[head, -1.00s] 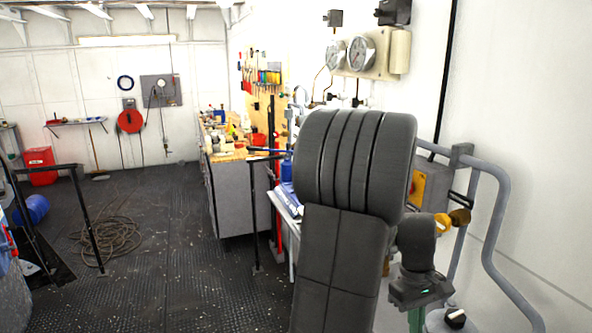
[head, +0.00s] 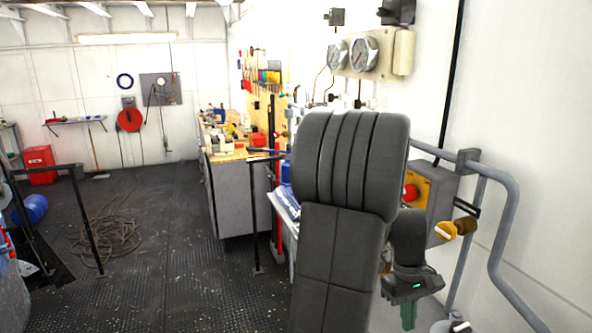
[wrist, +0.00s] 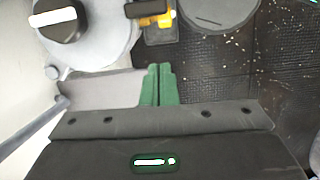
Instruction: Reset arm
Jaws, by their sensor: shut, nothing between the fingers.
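My gripper (head: 409,316) hangs at the lower right of the head view, below my dark arm links, with its green fingers pointing down. In the wrist view its two green fingers (wrist: 158,86) lie side by side, touching, with nothing between them. My large dark arm link covers the middle right of the head view and hides part of what stands behind it.
A grey control box with a red button (head: 410,192) and yellow handles (head: 446,231) is close to my gripper. A grey pipe rail (head: 497,235) runs beside it. A workbench (head: 238,195) stands further back. Coiled rope (head: 112,236) lies on open floor at left.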

